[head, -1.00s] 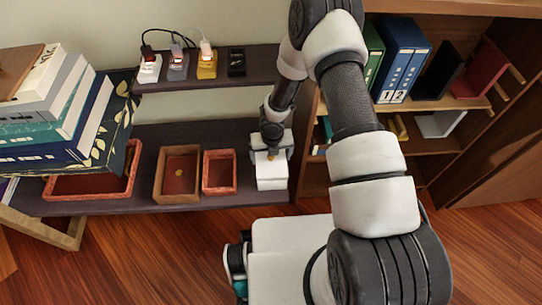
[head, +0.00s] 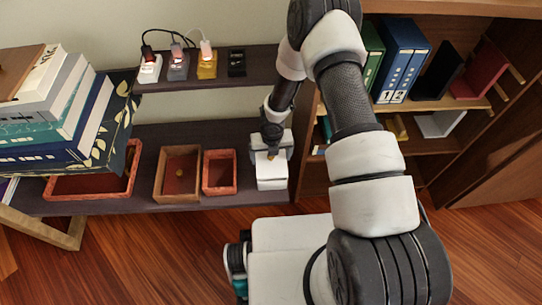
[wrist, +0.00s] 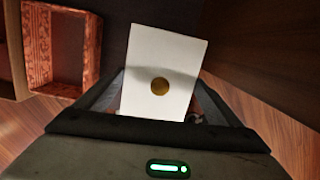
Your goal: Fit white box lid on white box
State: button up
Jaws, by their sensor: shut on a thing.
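The white box (head: 273,184) stands at the right end of the lower shelf. The white box lid (wrist: 165,50), a flat white plate with a round gold knob, is over the box's top. In the head view the lid (head: 264,160) and box look almost like one white block, so I cannot tell whether the lid is fully seated or slightly above. My gripper (head: 271,146) is at the back part of the lid, shut on it. In the wrist view the fingers show at both sides of the lid's near end, and the lid hides the box.
Left of the box are a small red tray (head: 220,190), a brown tray (head: 163,185) and a larger red tray (head: 90,188). A stack of books (head: 50,120) fills the left. The upper shelf (head: 260,67) holds plugged-in chargers. The bookcase side (head: 312,180) is close on the right.

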aim_at(272, 165)
jog(key=shift+f+b, duration=0.85)
jog(key=shift+f, duration=0.25)
jog(key=o, duration=0.9)
jog(key=shift+o, duration=0.2)
jog(key=shift+r, duration=0.15)
notch_tip(272, 165, up, 17)
jog(key=s+p, duration=0.2)
jog(key=p, duration=0.5)
jog(key=shift+s, duration=0.2)
